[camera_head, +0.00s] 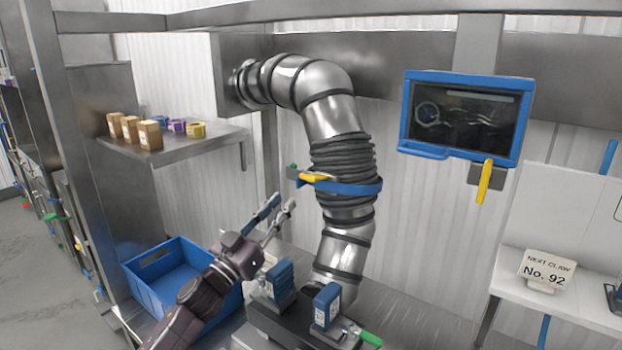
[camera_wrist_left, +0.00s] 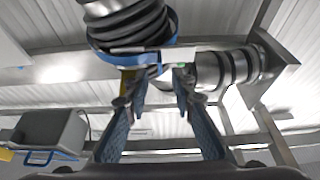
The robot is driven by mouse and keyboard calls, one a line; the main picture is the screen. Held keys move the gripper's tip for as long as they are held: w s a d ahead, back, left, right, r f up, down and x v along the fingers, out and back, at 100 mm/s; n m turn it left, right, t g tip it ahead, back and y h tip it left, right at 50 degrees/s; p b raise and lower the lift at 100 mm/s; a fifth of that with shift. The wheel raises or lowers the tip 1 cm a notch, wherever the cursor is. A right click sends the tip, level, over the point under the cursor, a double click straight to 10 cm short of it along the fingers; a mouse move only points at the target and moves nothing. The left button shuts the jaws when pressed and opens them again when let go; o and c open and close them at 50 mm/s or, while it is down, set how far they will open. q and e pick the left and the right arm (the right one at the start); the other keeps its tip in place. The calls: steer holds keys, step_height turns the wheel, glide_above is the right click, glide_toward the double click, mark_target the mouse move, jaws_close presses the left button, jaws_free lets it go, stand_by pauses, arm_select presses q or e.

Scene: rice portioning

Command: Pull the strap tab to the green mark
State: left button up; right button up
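A blue strap (camera_head: 350,188) goes around the dark ribbed sleeve (camera_head: 343,157) of the steel duct. A yellow tab (camera_head: 315,177) sits at the strap's left side, with a small green patch (camera_head: 293,168) just left of it. My left gripper (camera_head: 283,205) is open and empty, below and left of the tab, fingers pointing up toward it. In the left wrist view the strap (camera_wrist_left: 160,54) crosses beyond the spread fingertips. Yellow (camera_wrist_left: 127,80) shows partly behind the left finger, and green (camera_wrist_left: 180,65) near the right fingertip. My right gripper is not in view.
A blue crate (camera_head: 150,285) stands at lower left, partly behind my left arm. Blue blocks (camera_head: 279,277) stand on the bench below the duct. A shelf (camera_head: 190,150) with boxes and tape rolls is at left. A blue-framed screen (camera_head: 463,115) hangs at right.

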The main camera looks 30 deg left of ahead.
mark_target(297, 184)
arm_select(q)
steer(key=shift+w+r+p, duration=0.6)
steer(key=shift+w+r, duration=0.2)
steer(key=shift+r, duration=0.15)
steer(key=x, duration=0.3)
steer(key=p+x, duration=0.1)
steer(key=shift+w+f, duration=0.25)
steer(key=shift+w, duration=0.05)
steer(key=shift+w+d+r, duration=0.1)
steer(key=shift+w+r, duration=0.05)
steer(key=shift+w, duration=0.15)
jaws_close()
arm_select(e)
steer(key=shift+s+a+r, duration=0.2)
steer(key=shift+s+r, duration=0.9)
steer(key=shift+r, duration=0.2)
